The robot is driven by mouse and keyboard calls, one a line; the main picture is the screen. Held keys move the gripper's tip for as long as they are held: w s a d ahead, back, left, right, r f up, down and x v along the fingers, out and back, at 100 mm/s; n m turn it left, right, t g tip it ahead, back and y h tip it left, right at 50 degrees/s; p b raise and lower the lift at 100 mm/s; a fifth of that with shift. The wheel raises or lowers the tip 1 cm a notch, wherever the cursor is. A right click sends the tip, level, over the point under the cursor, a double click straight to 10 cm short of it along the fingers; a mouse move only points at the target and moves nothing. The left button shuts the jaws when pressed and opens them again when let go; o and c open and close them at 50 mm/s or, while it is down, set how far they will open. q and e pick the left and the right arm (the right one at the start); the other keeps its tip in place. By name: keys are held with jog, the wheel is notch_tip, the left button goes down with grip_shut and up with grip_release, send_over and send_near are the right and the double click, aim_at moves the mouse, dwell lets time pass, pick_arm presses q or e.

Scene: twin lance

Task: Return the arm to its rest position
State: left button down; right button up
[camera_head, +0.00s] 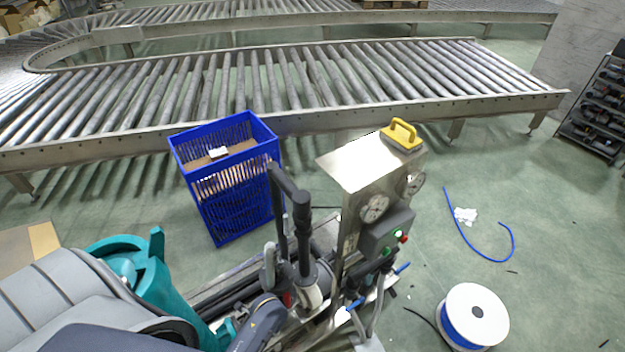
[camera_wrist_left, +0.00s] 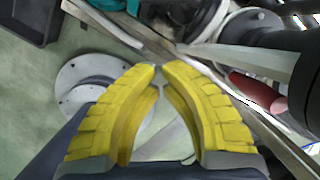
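My left gripper (camera_wrist_left: 161,68) shows in the left wrist view. Its two yellow ribbed fingers come together at the tips, with nothing visible between them. Metal rails, a black cylinder (camera_wrist_left: 285,62) and a dark red part (camera_wrist_left: 257,92) lie just beyond and to the right of the tips. In the head view the yellow fingers cannot be made out. My right gripper is in neither view.
A gauge-fitted metal cabinet (camera_head: 352,163) with a yellow handle (camera_head: 402,134) on top stands at centre. A blue crate (camera_head: 232,187) is left of it; a teal machine (camera_head: 150,285) is lower left. A white-and-blue reel (camera_head: 473,314) stands lower right. A roller conveyor (camera_head: 300,80) crosses behind.

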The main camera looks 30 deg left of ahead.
pick_arm(q)
jog(key=s+d+f+n+t+h, duration=0.25)
jog(key=d+f+n, duration=0.35)
jog(key=f+n, duration=0.5)
jog(key=s+f, duration=0.5)
jog(key=s, duration=0.5)
jog(key=s+f+n+g, duration=0.1)
jog(key=s+f, duration=0.4)
jog(key=s, duration=0.6)
jog(key=shift+d+f, duration=0.25)
